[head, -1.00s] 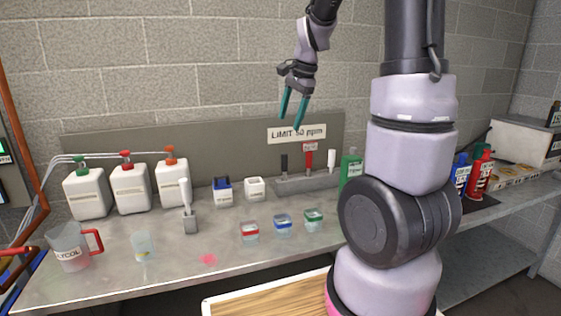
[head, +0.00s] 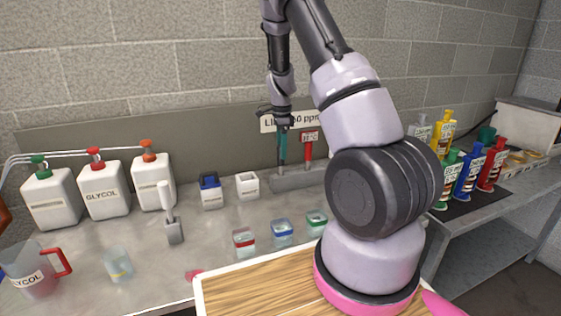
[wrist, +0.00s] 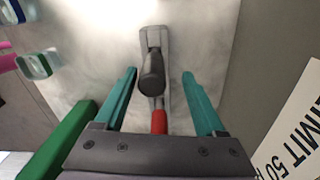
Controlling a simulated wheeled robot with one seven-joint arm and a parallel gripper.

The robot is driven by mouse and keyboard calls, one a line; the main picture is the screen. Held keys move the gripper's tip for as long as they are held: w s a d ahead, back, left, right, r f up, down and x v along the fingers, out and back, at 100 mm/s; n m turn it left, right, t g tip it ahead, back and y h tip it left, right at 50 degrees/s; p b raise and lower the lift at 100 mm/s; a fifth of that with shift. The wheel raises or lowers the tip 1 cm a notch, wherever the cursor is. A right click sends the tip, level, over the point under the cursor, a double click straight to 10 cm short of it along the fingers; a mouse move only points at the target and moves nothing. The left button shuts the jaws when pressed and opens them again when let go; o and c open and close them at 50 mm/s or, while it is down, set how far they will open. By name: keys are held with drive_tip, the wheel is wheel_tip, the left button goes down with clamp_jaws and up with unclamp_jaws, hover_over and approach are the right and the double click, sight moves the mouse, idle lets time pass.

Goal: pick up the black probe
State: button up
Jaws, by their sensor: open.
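The black probe (wrist: 152,72) stands in a grey holder (wrist: 154,36) on the counter. In the wrist view its dark rounded top lies between the fingers of my gripper (wrist: 159,75), with a gap on each side. The teal fingers are open and hold nothing. In the head view my gripper (head: 283,147) points down at the holder (head: 298,179), with the fingers overlapping the probe and hiding most of it.
Small lidded jars (head: 282,231) stand in front of the holder. A white box (head: 247,185) and a blue-topped box (head: 210,191) are to its left. A limit sign (wrist: 300,125) is on the panel behind. Coloured bottles (head: 467,174) stand at the right.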

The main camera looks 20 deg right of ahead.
sight(281, 162)
drive_tip(key=f, duration=0.5)
drive_tip(key=shift+s+a+f, duration=0.3)
drive_tip(key=shift+s, duration=0.1)
clamp_jaws()
